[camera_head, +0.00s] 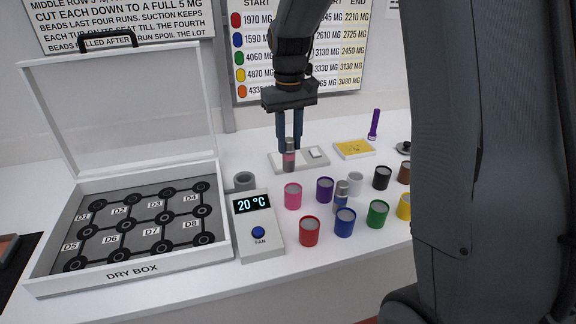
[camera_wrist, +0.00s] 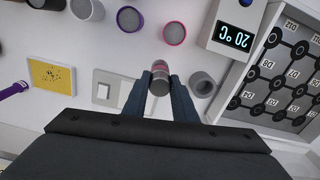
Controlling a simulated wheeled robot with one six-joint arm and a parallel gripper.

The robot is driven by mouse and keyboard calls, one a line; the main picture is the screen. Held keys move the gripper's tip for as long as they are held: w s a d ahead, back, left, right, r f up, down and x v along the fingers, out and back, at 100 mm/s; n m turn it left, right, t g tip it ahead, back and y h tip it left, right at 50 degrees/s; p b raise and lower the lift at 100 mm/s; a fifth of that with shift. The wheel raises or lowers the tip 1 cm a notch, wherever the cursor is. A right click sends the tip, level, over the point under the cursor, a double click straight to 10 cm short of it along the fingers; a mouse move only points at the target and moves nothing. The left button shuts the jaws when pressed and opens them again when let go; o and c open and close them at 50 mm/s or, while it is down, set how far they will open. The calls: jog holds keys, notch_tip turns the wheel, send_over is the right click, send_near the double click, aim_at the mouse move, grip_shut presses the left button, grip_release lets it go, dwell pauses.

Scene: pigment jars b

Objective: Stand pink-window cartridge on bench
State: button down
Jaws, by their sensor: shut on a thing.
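The pink-window cartridge (camera_head: 289,158) is a small grey cylinder with a pink band. It is upright between the fingers of my gripper (camera_head: 289,138), which is shut on its upper part. In the wrist view the cartridge (camera_wrist: 160,79) shows end-on between the two dark blue fingers (camera_wrist: 161,90). Its lower end overlaps the front edge of a pale plate in the head view; I cannot tell whether it touches anything below. The white bench (camera_head: 262,160) lies under it.
The pale plate (camera_head: 283,164) has a white switch (camera_head: 315,152). A grey cup (camera_head: 244,181), pink jar (camera_head: 293,196) and purple jar (camera_head: 325,190) are close by. A blue-window cartridge (camera_head: 341,195) stands among several jars. The dry box (camera_head: 128,268) and temperature unit (camera_head: 259,225) are left.

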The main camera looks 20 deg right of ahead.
aim_at(289, 161)
jog(key=shift+f+p, duration=0.85)
jog(key=shift+f, duration=2.5)
jog(key=shift+f, duration=0.1)
jog(key=c, duration=1.4)
grip_release()
jog(key=shift+c, duration=0.2)
notch_tip(289, 161, up, 12)
jog(key=b, duration=0.3)
jog(key=shift+b, duration=0.35)
